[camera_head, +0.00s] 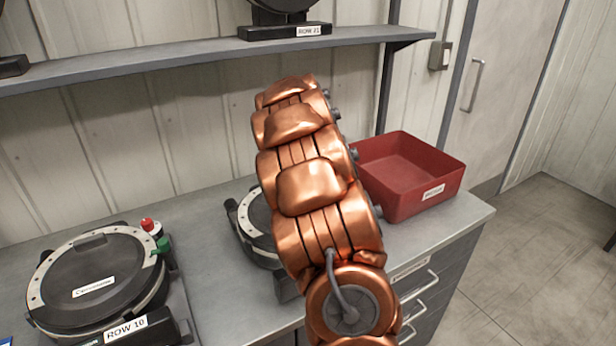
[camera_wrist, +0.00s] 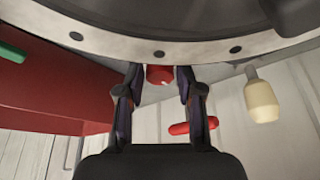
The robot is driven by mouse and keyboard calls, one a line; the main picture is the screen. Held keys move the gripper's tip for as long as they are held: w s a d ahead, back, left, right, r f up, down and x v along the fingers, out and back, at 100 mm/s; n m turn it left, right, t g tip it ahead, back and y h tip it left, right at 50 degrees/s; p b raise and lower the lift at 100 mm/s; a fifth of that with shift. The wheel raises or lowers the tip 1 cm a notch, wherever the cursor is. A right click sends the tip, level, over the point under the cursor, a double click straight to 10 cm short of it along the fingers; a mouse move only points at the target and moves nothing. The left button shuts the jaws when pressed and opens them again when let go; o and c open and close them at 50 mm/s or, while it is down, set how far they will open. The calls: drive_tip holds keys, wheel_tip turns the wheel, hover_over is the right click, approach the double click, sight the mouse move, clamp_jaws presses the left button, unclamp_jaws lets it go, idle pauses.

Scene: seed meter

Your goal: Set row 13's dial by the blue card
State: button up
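A dark round meter (camera_head: 256,225) with a pale studded rim stands mid-counter, mostly hidden behind my arm; its row label is hidden. In the wrist view, a pale studded rim (camera_wrist: 200,47) crosses the top. A small red knob (camera_wrist: 160,75) sits below it, between the fingertips of my gripper (camera_wrist: 159,78). The fingers are apart, one on each side, with a narrow gap visible; I cannot tell any contact. My gripper is hidden in the head view. No row 13 label is readable. A sliver of blue (camera_head: 5,342) shows at the lower left corner; I cannot tell whether it is a card.
Another meter (camera_head: 95,270), labelled ROW 10 (camera_head: 126,329), stands left with red and green knobs. A red bin (camera_head: 418,200) stands right. A shelf (camera_head: 180,55) runs above. The wrist view shows a red handle (camera_wrist: 193,127) and a cream handle (camera_wrist: 262,98).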

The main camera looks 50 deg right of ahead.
clamp_jaws()
drive_tip(key=shift+f+n+b, duration=0.1)
drive_tip(key=shift+n+b, duration=0.3)
drive_tip(key=shift+b, duration=0.15)
drive_tip(key=shift+n, duration=0.3)
drive_tip(key=shift+o, duration=2.2)
unclamp_jaws()
drive_tip(key=shift+r, duration=0.25)
